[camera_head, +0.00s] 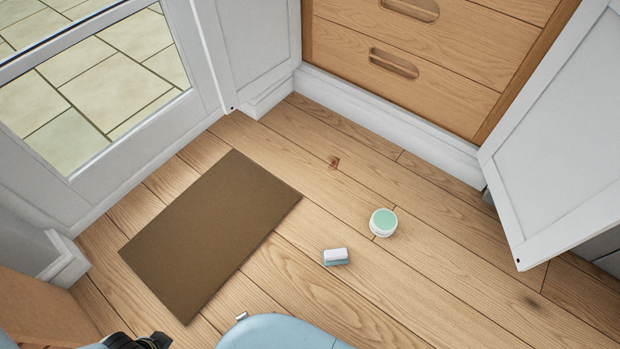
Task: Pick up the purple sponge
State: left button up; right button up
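No purple sponge shows in the head view. A small block, white on top and teal below (335,257), lies on the wooden floor right of the mat; I cannot tell what it is. A round white tub with a green top (383,222) stands just behind it, apart from it. A black part at the bottom left edge appears to belong to my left arm or gripper (140,341); its fingers cannot be made out. My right gripper is out of view.
A brown doormat (212,234) lies left of centre. A glazed white door (95,85) is at the upper left. A wooden drawer unit (425,60) stands at the back, and an open white door panel (560,140) at the right. The floor at the lower right is clear.

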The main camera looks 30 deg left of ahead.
aim_at(335, 257)
jog(key=k+j+u, duration=0.15)
jog(key=k+j, duration=0.15)
jog(key=k, duration=0.15)
jog(key=i+l+u, duration=0.2)
jog(key=u, duration=0.2)
jog(key=i+l+u, duration=0.2)
jog(key=l+u, duration=0.2)
jog(key=i+l+u, duration=0.1)
jog(key=l+u, duration=0.35)
